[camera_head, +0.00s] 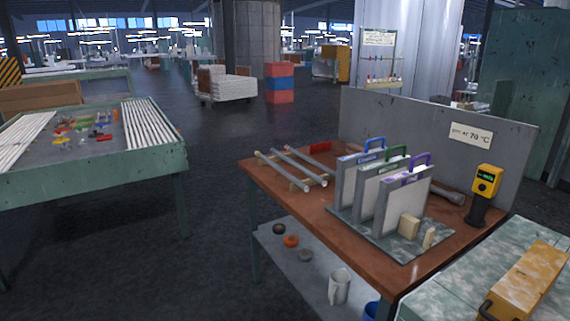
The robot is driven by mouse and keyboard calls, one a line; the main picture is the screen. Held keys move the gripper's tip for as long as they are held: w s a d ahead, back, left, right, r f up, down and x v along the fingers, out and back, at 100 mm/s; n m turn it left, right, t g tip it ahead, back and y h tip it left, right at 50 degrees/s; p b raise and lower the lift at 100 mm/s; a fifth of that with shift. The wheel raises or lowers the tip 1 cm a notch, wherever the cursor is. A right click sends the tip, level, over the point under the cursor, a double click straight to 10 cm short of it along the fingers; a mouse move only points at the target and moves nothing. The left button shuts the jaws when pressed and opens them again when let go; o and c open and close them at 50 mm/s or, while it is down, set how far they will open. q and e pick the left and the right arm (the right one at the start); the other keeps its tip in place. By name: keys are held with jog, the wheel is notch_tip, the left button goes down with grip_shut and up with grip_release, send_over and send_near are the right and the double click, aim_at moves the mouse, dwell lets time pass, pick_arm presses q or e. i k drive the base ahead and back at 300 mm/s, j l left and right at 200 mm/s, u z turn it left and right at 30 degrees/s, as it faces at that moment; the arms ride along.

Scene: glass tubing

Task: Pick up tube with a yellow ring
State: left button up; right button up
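Two pale tubes lie side by side on wooden supports at the left end of the brown table: a nearer tube (284,170) and a farther tube (304,161). I cannot make out a yellow ring on either. Rows of long white tubes (148,124) lie along the right side of the green table (110,174), and more white tubes (22,130) lie along its left side. Ring colours there are too small to tell. Neither of my grippers is in view.
Small coloured pieces (90,128) lie mid green table. The brown table (262,183) carries upright white panels (360,190) with coloured handles and a yellow device (486,181). A lower shelf (315,275) holds rings and a jug (339,287). Dark floor (215,215) between the tables is clear.

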aim_at(304, 186)
jog(key=i+j+z, duration=0.1)
jog(key=z, duration=0.3)
jog(key=i+j+z, duration=0.15)
jog(key=z, duration=0.3)
jog(key=i+j+z, duration=0.15)
jog(key=z, duration=0.25)
